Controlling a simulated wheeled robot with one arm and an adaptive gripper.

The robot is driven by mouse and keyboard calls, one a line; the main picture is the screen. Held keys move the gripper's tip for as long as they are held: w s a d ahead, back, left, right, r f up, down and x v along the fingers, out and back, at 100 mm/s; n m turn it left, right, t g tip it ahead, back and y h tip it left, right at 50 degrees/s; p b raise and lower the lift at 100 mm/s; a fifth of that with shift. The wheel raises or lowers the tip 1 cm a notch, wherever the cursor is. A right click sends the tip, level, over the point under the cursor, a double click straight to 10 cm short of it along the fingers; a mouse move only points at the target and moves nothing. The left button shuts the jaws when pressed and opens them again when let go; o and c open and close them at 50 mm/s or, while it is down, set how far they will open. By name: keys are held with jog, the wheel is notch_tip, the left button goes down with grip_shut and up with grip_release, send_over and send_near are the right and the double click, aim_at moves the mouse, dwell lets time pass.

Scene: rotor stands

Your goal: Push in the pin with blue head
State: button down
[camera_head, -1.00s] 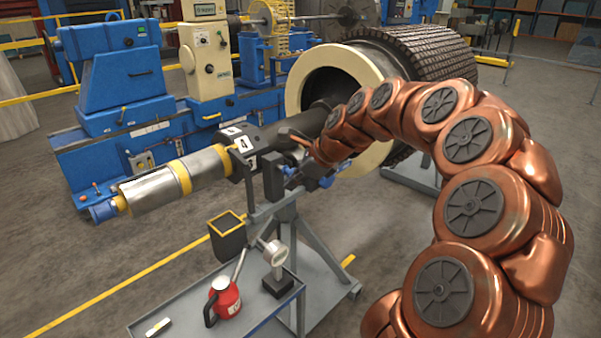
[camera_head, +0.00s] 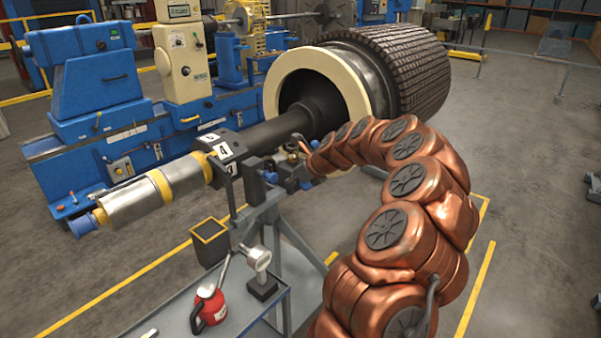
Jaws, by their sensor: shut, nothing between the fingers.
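The rotor shaft (camera_head: 275,133) rests on a grey stand (camera_head: 285,215) with a dark bearing block at its top. Small blue parts show at this block: one on its left side (camera_head: 270,178) and one at its lower right (camera_head: 306,185). Either may be the blue pin head; they are too small to tell, and how far a pin sits in is not visible. My gripper (camera_head: 297,146) is at the end of the copper arm, just above the right part of the block. It is small in view and shut, with nothing held. Whether it touches the block is unclear.
A grey cart (camera_head: 235,318) at the front holds a red can (camera_head: 209,308) and a gauge on a dark base (camera_head: 262,285). A dark open bin (camera_head: 210,243) stands left of the stand. A blue machine (camera_head: 100,100) fills the back left.

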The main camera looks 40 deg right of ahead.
aim_at(275, 181)
jog(key=shift+w+a+f+p, duration=0.15)
jog(key=shift+w+a+p, duration=0.1)
jog(key=shift+w, duration=0.55)
jog(key=shift+w+a+f+p, duration=0.15)
jog(key=shift+w+p, duration=0.1)
jog(key=shift+w, duration=0.5)
jog(key=shift+w+a+f+p, duration=0.15)
jog(key=shift+w+p, duration=0.1)
jog(key=shift+w, duration=0.55)
jog(key=shift+w, duration=0.1)
